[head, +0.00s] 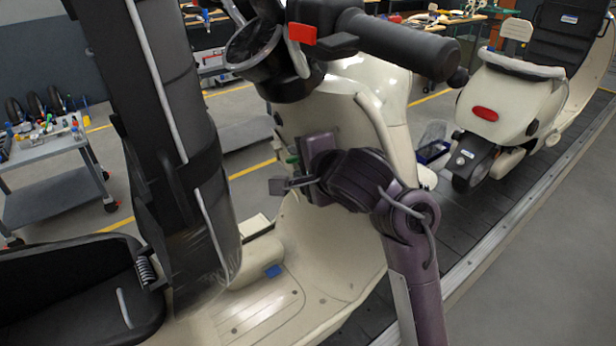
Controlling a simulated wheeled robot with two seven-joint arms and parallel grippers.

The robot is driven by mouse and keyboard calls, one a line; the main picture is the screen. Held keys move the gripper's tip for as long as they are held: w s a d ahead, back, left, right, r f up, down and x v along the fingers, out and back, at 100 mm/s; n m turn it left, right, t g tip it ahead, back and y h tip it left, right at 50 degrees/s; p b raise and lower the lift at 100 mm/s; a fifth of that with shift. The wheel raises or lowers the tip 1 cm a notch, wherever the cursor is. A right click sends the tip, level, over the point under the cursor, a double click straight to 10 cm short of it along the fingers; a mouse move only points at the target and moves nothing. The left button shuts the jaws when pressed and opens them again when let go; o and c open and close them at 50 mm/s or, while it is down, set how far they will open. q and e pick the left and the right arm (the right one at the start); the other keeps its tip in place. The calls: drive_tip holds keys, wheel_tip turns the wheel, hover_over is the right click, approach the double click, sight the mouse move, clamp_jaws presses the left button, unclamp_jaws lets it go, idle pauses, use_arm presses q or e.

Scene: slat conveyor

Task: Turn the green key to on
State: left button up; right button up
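The green key (291,158) shows as a small green piece on the inner side of the cream scooter's front shield (345,110), below the handlebar. My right gripper (285,175) is right by the key, its arm coming up from the lower right. One dark fingertip shows just below and left of the key. The gripper body covers the area to the key's right, so I cannot tell whether the fingers touch it or how far apart they are. The key's setting is too small to read.
The handlebar (400,45) with its black grip and a red switch (302,33) hangs just above my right gripper. A second cream scooter (505,100) stands behind on the slat conveyor (500,215). A grey tool cart (55,150) stands at the left.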

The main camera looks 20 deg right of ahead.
drive_tip(key=shift+w+f, duration=0.15)
drive_tip(key=shift+w, duration=0.15)
drive_tip(key=shift+c, duration=0.3)
clamp_jaws()
